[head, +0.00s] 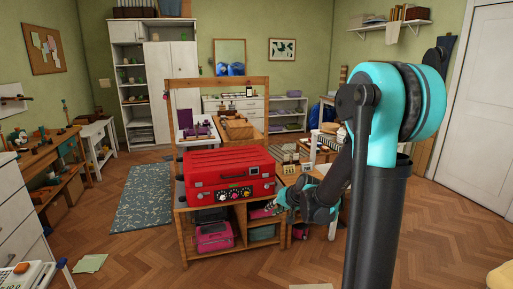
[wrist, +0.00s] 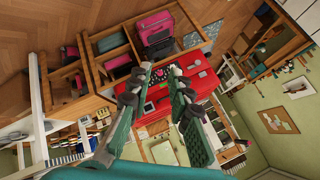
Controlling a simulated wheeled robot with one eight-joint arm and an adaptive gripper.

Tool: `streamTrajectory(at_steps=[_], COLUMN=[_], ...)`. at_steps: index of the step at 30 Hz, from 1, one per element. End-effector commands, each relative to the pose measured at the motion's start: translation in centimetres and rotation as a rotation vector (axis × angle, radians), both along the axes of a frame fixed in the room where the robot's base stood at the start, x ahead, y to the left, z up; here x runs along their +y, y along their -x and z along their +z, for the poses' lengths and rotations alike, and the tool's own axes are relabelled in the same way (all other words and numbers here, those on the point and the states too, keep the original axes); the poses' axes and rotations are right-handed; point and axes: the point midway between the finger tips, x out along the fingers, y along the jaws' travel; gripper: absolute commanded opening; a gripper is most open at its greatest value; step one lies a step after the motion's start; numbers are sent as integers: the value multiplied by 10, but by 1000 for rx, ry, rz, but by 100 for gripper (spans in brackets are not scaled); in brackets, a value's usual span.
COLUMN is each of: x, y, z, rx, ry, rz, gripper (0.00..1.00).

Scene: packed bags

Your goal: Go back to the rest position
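My gripper (wrist: 160,71) shows in the wrist view with its two fingers apart and nothing between the tips. Behind the gap is a red case (wrist: 195,82) with knobs on its front. In the head view, the red case (head: 228,168) sits on top of a wooden bench (head: 187,232). My gripper (head: 271,206) is low at the bench's right side, in front of the shelf openings. Its fingers are small and partly hard to make out there. My arm reaches down from the upper right.
Pink bags (head: 213,238) sit in the bench's lower shelves. A wooden table (head: 300,178) stands close behind my forearm. A patterned rug (head: 146,197) lies at the left. Papers (head: 90,263) lie on the floor at the front left. The floor before the bench is mostly clear.

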Motion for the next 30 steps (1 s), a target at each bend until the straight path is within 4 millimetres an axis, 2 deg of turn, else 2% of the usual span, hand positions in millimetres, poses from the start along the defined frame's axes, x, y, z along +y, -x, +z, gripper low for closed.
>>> streamTrajectory(at_steps=[1, 12, 18, 21, 24, 30], x=[-9, -77, -108, -118, -123, -125], y=[21, 166, 230, 250, 260, 263], z=[1, -19, -37, -43, -47, -48], rx=[10, 115, 173, 192, 203, 207], ry=[37, 329, 457, 498, 520, 528], rz=[6, 56, 70, 73, 77, 77], gripper=[20, 20, 20, 20, 20, 20])
